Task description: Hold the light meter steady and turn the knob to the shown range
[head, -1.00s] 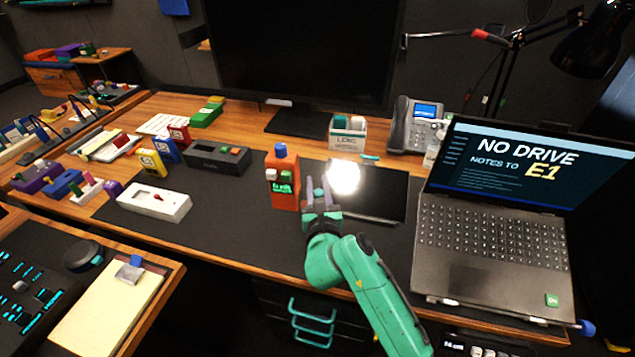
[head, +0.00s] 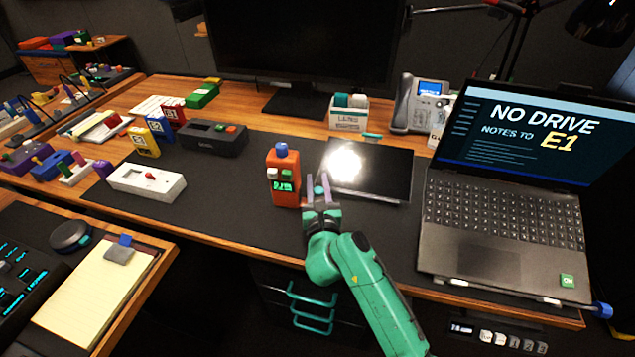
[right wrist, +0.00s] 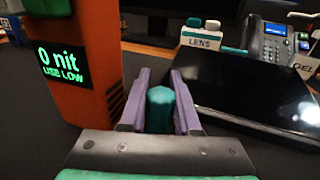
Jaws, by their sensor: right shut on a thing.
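The light meter (head: 283,193) is an orange upright box standing on the dark desk mat, with a blue knob (head: 281,149) on top, white and green buttons, and a lit green display. In the right wrist view the display (right wrist: 62,66) reads "0 nit USE LOW". My right gripper (head: 318,188) is just right of the meter, apart from it. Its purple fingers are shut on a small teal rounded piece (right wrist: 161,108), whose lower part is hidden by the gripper. My left gripper is not in view.
A dark flat panel (head: 385,186) with a bright reflection lies right of the meter. A laptop (head: 500,225) reading "NO DRIVE NOTES TO E1" stands at right. A LENS box (head: 348,122) is behind. A white device (head: 146,189) lies left. The mat in front of the meter is clear.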

